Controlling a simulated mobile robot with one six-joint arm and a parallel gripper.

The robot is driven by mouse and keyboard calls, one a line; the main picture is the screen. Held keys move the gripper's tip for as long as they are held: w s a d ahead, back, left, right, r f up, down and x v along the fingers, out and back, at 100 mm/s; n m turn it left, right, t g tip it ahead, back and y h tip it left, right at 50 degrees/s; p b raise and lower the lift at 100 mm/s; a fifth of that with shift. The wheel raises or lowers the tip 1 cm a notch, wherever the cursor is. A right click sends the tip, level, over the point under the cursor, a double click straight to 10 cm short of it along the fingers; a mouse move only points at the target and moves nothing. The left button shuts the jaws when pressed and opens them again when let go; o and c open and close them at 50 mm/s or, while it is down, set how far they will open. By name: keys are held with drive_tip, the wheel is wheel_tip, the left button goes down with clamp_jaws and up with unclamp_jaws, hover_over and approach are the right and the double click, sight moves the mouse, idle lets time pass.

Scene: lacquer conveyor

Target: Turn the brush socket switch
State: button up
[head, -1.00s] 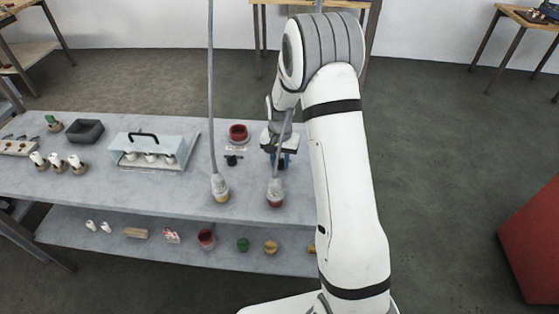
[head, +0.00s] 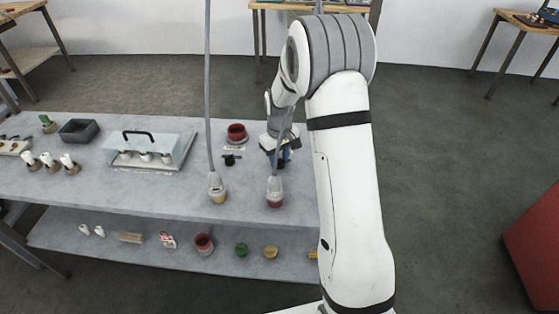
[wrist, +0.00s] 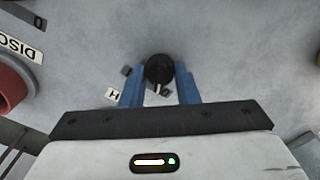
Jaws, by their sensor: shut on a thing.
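A round black switch knob (wrist: 159,69) stands on the grey bench top in the wrist view, with a white mark on its near side. My gripper (wrist: 160,84) is shut on it, one blue finger on each side. In the head view my gripper (head: 283,160) is low over the bench, and the knob is hidden there. Small label pieces, one reading "H" (wrist: 112,95), lie beside the knob.
A red bowl (head: 236,130) and a small black fitting (head: 231,160) stand left of my gripper. Two hanging cables end in cups (head: 218,195) (head: 275,199) at the front edge. A covered tray (head: 150,150) with a black handle is further left.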

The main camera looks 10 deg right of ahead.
sight(280, 160)
drive_tip(key=shift+n, duration=0.7)
drive_tip(key=o, duration=1)
drive_tip(key=shift+r, duration=0.15)
wheel_tip(280, 160, up, 8)
drive_tip(key=shift+f+b, duration=0.2)
drive_tip(key=shift+b, duration=0.2)
drive_tip(key=s+r+m+t, duration=0.1)
drive_tip(key=s+r, duration=0.4)
drive_tip(key=s, duration=0.2)
drive_tip(key=s+r+m, duration=0.2)
drive_tip(key=s+r, duration=0.2)
drive_tip(key=s, duration=0.3)
drive_tip(key=s+m, duration=0.1)
drive_tip(key=s, duration=0.4)
drive_tip(key=s+t, duration=0.1)
drive_tip(key=s, duration=0.3)
drive_tip(key=s+m, duration=0.1)
drive_tip(key=s, duration=0.4)
drive_tip(key=shift+s+r+m+t, duration=0.3)
drive_tip(key=shift+s+r, duration=0.05)
